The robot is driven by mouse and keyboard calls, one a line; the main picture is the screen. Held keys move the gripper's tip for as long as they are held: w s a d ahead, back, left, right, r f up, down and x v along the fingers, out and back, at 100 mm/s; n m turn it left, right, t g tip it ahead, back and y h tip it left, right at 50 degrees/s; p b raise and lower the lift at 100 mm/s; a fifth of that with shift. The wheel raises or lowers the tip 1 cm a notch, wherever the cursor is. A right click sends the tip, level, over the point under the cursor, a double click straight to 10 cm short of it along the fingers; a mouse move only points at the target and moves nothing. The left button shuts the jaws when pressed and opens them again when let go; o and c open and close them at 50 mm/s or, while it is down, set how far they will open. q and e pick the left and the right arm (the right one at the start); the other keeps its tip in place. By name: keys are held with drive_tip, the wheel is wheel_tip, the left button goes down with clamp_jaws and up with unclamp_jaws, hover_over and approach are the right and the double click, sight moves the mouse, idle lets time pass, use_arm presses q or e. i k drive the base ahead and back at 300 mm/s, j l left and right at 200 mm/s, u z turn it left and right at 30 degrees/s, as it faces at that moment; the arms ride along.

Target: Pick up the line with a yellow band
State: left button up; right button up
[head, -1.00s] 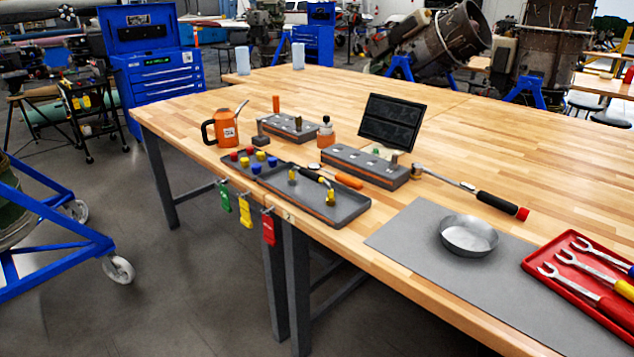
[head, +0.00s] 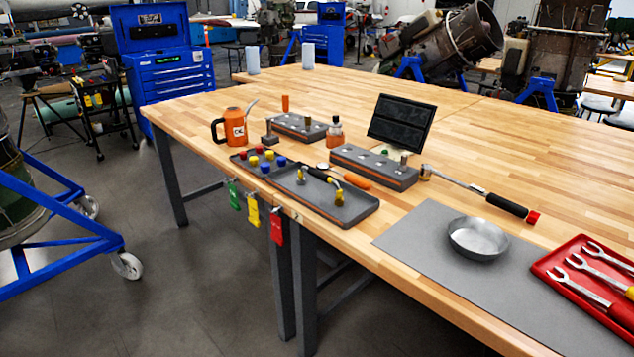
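A grey tray (head: 352,214) lies near the table's front edge. In it is a short dark curved line (head: 318,174) with a yellow fitting (head: 339,197) at its right end and another yellow piece (head: 301,175) at its left. Whether one of these is the yellow band is too small to tell. Neither of my grippers is in view.
Several red, yellow and blue caps (head: 268,155) sit at the tray's left end. An orange-handled tool (head: 356,181) and a grey block (head: 372,170) lie behind it. Green, yellow and red tags (head: 277,229) hang off the edge. A grey mat (head: 410,240) holds a metal bowl (head: 478,240).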

sight(318, 173)
drive_tip(key=i+l+u, duration=0.25)
drive_tip(key=l+u, duration=0.55)
drive_tip(key=i+l, duration=0.05)
drive_tip(key=l, duration=0.1)
